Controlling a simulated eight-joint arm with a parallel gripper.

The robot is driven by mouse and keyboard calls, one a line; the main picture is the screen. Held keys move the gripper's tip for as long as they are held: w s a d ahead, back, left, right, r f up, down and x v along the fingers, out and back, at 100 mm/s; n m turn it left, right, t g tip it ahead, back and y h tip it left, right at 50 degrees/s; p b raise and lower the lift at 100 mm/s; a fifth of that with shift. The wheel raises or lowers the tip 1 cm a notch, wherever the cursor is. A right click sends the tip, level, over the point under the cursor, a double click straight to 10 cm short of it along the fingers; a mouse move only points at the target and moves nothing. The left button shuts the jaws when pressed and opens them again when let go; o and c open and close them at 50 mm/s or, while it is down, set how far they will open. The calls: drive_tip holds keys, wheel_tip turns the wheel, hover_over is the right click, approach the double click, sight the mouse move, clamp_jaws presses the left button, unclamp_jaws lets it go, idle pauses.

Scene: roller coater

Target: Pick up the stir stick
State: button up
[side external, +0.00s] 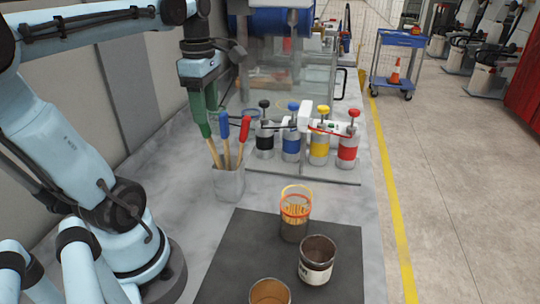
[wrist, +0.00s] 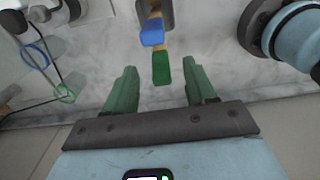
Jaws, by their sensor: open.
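Stir sticks with wooden shafts stand in a grey holder (side external: 229,184) on the counter. They have a green handle (side external: 205,129), a blue handle (side external: 224,124) and a red handle (side external: 244,128). My gripper (side external: 205,108) has green fingers and is above the green-handled stick at the left. In the wrist view, the open fingers of my gripper (wrist: 162,75) have the green handle (wrist: 161,70) between them, with space on both sides. The blue handle (wrist: 152,33) is just beyond it. In the side view, the fingers blend with the green handle, so contact is hard to tell.
Several pump bottles, including a yellow one (side external: 319,149) and a red one (side external: 347,150), stand right of the holder. A dark mat (side external: 240,265) in front holds several cans, including an open can (side external: 316,268).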

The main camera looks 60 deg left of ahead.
sight(207, 125)
drive_tip(key=shift+s+a+f, duration=0.15)
drive_tip(key=shift+f, duration=2.5)
clamp_jaws()
drive_tip(key=shift+r, duration=0.1)
